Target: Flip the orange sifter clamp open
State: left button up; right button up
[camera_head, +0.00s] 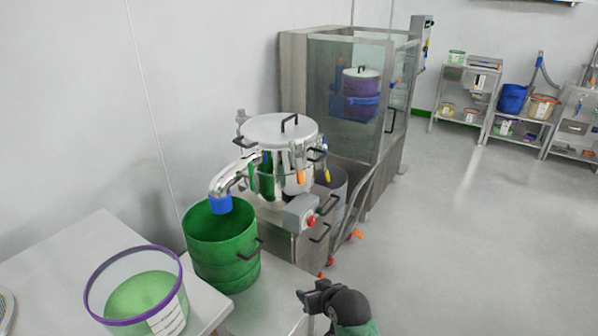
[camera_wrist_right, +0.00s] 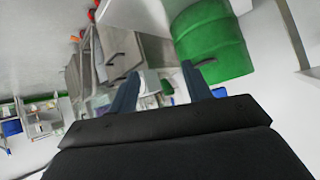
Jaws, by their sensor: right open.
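The sifter (camera_head: 278,130) is a shiny steel drum with a domed lid and a black lid handle, on a steel cabinet left of centre in the head view. The orange clamp (camera_head: 299,177) is a small tab low on the sifter's near side, below a steel latch. Another clamp (camera_head: 326,174), with a yellow tip, hangs to its right. My right gripper (camera_head: 312,300) is low in the head view, in front of the cabinet and well apart from the clamp. In the wrist view its two fingers (camera_wrist_right: 161,85) are spread and empty. I cannot make out the orange clamp there.
A green drum (camera_head: 221,250) stands under the sifter's blue-ended spout. A clear tub with a purple rim (camera_head: 179,270) holds green powder on the table (camera_head: 62,262). A control box with a red button (camera_head: 311,221) juts out below the clamp. Open floor (camera_head: 470,250) lies right.

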jog(key=w+r+t+y, duration=0.1)
jog(key=w+r+t, duration=0.1)
jog(key=w+r, duration=0.75)
jog(key=w+r+t+y, duration=0.1)
jog(key=w+r, duration=0.4)
jog(key=w, duration=0.9)
jog(key=t, duration=0.3)
send_near(301, 173)
jog(key=shift+n+y, duration=0.3)
jog(key=w, duration=0.1)
jog(key=w+a+f, duration=0.2)
jog(key=shift+w, duration=0.1)
jog(key=shift+w+r+t, duration=0.1)
jog(key=shift+w+t, duration=0.1)
jog(key=shift+t, duration=0.1)
jog(key=shift+w+d+r+n+t, duration=0.2)
jog(key=shift+w+r+n+t, duration=0.05)
jog(key=shift+r+n+t, duration=0.05)
jog(key=x, duration=0.6)
jog(key=shift+p, duration=0.35)
jog(key=shift+x, duration=0.8)
pick_arm(q)
jog(key=r, duration=0.3)
jog(key=shift+s+a+g, duration=0.15)
jog(key=shift+s+g, duration=0.15)
jog(key=shift+s, duration=0.05)
